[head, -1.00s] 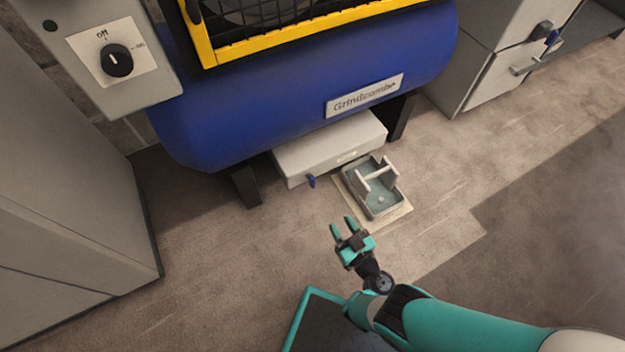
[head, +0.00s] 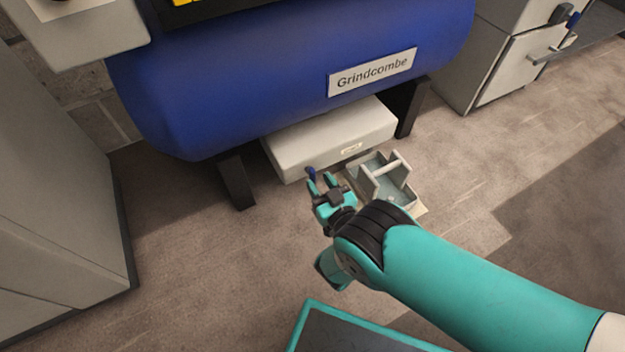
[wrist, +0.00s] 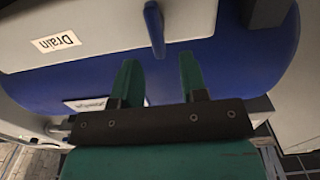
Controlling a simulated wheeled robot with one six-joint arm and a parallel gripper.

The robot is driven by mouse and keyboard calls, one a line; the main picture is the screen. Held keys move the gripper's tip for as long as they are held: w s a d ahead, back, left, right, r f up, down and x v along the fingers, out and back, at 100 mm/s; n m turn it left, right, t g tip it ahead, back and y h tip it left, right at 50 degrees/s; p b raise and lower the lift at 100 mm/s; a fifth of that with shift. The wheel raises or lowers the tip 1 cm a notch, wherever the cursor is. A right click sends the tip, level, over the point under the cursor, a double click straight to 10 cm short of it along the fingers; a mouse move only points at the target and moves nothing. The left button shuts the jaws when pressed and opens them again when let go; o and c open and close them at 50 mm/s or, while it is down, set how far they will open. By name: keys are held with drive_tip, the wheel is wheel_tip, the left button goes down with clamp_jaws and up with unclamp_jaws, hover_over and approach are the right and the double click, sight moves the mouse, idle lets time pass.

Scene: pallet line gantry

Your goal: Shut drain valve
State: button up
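The drain valve shows as a small blue lever (head: 311,173) at the front of the pale box (head: 318,145) under the blue tank. In the wrist view the blue lever (wrist: 155,28) lies just ahead of the fingertips, lined up with the gap between them. My gripper (head: 321,183) is open and empty, close in front of the lever; its two teal fingers (wrist: 160,70) stand apart in the wrist view. A "Drain" label (wrist: 56,42) appears upside down there. I cannot tell whether a finger touches the lever. The valve's body is hidden.
A grey tray with a bar handle (head: 365,190) stands on the floor right of my gripper, partly behind my arm. Dark tank legs (head: 237,182) flank the box. A grey cabinet (head: 55,200) stands at left.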

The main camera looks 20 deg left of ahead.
sight(314, 174)
drive_tip(key=shift+w+a+f+b, duration=0.35)
drive_tip(key=shift+w+a+b, duration=0.25)
drive_tip(key=shift+b, duration=2.1)
drive_tip(key=b+x, duration=0.2)
drive_tip(key=b, duration=0.1)
drive_tip(key=shift+r, duration=0.1)
drive_tip(key=shift+w+a+r+b, duration=0.25)
drive_tip(key=shift+a+b, duration=0.1)
drive_tip(key=shift+b, duration=0.7)
clamp_jaws()
